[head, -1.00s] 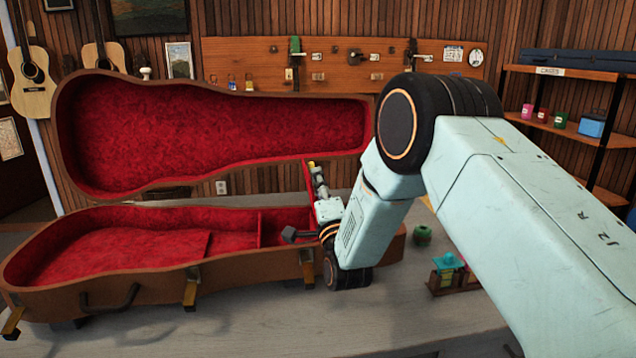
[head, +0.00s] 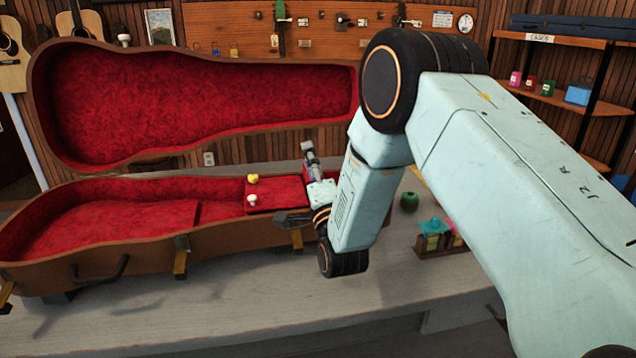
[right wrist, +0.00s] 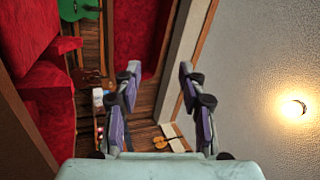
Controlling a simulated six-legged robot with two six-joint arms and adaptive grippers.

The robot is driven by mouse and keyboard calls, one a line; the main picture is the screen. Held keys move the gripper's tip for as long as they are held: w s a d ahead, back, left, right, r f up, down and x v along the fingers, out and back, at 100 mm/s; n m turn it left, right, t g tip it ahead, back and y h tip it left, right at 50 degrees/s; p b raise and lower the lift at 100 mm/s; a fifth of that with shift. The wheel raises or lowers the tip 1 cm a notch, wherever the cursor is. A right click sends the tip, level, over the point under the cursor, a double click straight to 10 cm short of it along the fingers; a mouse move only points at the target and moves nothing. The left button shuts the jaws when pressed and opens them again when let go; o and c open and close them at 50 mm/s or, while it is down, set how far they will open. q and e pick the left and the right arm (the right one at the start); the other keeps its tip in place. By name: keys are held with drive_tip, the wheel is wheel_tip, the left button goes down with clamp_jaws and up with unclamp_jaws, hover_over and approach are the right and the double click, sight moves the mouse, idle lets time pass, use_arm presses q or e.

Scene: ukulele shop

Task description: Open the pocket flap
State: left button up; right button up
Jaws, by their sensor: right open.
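The pocket flap (head: 277,197) is a red plush panel in the right part of the open instrument case (head: 120,250). It lies about flat over the pocket, with a yellow knob (head: 253,178) and a white knob (head: 252,198) on top. My right gripper (head: 300,186) is open and empty at the flap's right end, one finger raised behind and one toward the case's front rim. Whether it touches the flap cannot be told. In the right wrist view, the gripper's fingers (right wrist: 160,82) are spread with nothing between them. My left gripper is out of view.
The case lid (head: 200,95) stands open behind. To the right on the bench (head: 230,318) are a dark green round object (head: 409,201) and a small rack with colored items (head: 440,240). The bench front is clear. Shelves (head: 560,98) stand at right.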

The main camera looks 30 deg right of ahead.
drive_tip(key=v, duration=0.8)
drive_tip(key=shift+w, duration=0.1)
